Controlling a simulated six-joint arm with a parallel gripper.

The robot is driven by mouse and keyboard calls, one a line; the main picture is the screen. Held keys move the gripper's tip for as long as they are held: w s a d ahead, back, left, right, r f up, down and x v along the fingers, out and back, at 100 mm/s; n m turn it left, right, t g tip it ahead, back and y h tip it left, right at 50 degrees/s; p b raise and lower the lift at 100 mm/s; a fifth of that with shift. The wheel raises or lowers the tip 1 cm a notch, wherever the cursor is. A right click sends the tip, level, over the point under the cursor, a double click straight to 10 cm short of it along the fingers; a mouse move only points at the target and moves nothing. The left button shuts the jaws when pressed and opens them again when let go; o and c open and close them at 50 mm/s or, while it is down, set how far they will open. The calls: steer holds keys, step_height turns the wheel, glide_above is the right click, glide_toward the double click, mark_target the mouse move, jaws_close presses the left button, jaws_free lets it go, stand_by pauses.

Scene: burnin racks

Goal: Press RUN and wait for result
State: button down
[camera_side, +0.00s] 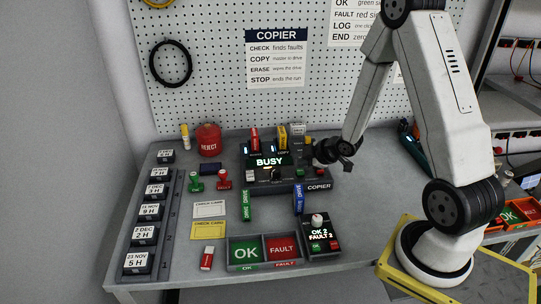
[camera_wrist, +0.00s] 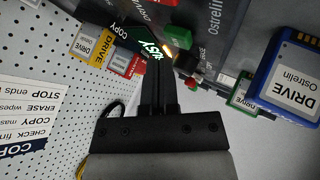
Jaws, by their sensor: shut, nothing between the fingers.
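The copier (camera_side: 318,186) is a dark machine in the middle of the bench. Its display (camera_side: 269,161) glows green and reads BUSY; the display also shows upside down in the wrist view (camera_wrist: 154,49), partly behind my fingers. My gripper (camera_side: 322,158) is shut and empty at the copier's right end. In the wrist view its closed fingers (camera_wrist: 159,58) point towards the copier panel. A green block (camera_wrist: 178,38) and a small red button (camera_wrist: 193,80) show beside the fingertips. I cannot read a RUN label, and cannot tell whether the fingertips touch anything.
A red reject bin (camera_side: 209,140), two stamps and check cards lie left of the copier. An OK/FAULT tray (camera_side: 235,266) and a small counter (camera_side: 322,247) stand in front. A pegboard rises behind.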

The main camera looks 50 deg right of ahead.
mark_target(303, 172)
steer(key=shift+r, duration=0.1)
steer(key=shift+r, duration=2.4)
steer(key=s+a+m+g, duration=0.1)
steer(key=a, duration=0.2)
steer(key=s+a+r+m+g, duration=0.1)
steer(key=a+m, duration=0.1)
steer(key=a, duration=0.1)
steer(key=s+a+r+m+g+h, duration=0.1)
steer(key=a+m, duration=0.1)
steer(key=a, duration=0.1)
steer(key=shift+s+r+g, duration=0.1)
steer(key=shift+s+g, duration=0.2)
steer(key=s+a+r+m+g+y, duration=0.1)
steer(key=s+a+m+g, duration=0.2)
steer(key=s+a, duration=0.3)
steer(key=shift+s+a, duration=0.3)
steer(key=shift+a, duration=0.8)
